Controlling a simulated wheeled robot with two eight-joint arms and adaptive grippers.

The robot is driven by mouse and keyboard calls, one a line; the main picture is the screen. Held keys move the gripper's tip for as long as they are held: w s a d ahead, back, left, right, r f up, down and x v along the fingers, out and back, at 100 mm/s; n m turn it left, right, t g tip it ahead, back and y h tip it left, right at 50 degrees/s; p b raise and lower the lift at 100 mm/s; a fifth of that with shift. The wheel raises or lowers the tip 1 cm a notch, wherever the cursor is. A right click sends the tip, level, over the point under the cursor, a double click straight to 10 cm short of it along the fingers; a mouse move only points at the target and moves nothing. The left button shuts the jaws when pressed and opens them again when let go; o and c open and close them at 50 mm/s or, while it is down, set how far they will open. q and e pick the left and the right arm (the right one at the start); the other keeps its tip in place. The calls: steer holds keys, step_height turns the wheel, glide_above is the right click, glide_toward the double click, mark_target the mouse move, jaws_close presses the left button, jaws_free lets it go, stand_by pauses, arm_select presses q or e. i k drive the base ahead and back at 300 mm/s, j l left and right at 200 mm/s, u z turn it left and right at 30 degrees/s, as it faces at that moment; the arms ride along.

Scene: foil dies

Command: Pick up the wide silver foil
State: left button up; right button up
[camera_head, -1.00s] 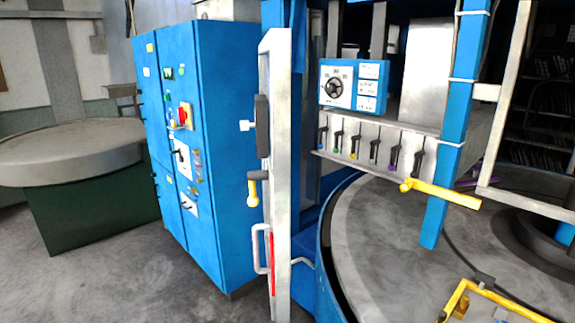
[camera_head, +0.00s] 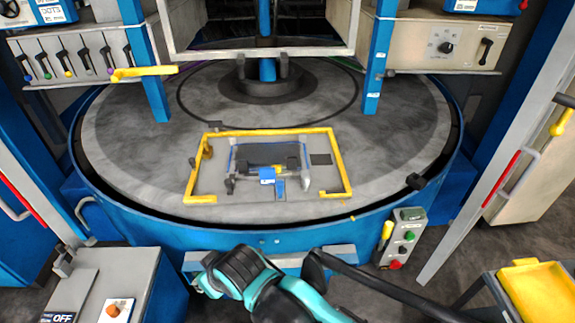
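I cannot make out a wide silver foil for certain in the head view. A flat grey plate with a dark, blue-tagged die assembly (camera_head: 268,172) lies inside a yellow frame (camera_head: 341,165) on the round grey table. A teal and black arm of mine (camera_head: 290,292) enters at the bottom, right of centre, and reaches up-left to the table's front edge. It seems to be my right arm. Its black end is in front of a grey bracket, and no separate fingers can be made out. My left gripper is not in view.
The round table (camera_head: 408,140) has a raised blue rim and clear surface around the frame. Blue posts (camera_head: 374,75) and control panels stand behind. A button box (camera_head: 403,238) hangs at the front right. A cart with a yellow tray (camera_head: 540,290) stands at the lower right.

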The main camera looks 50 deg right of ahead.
mark_target(286, 156)
steer(key=j+z, duration=0.2)
steer(key=z, duration=1.55)
steer(key=i+j+z, duration=0.1)
steer(key=i+j, duration=0.15)
steer(key=i+j+z, duration=0.1)
steer(key=j, duration=0.35)
steer(key=k, duration=0.4)
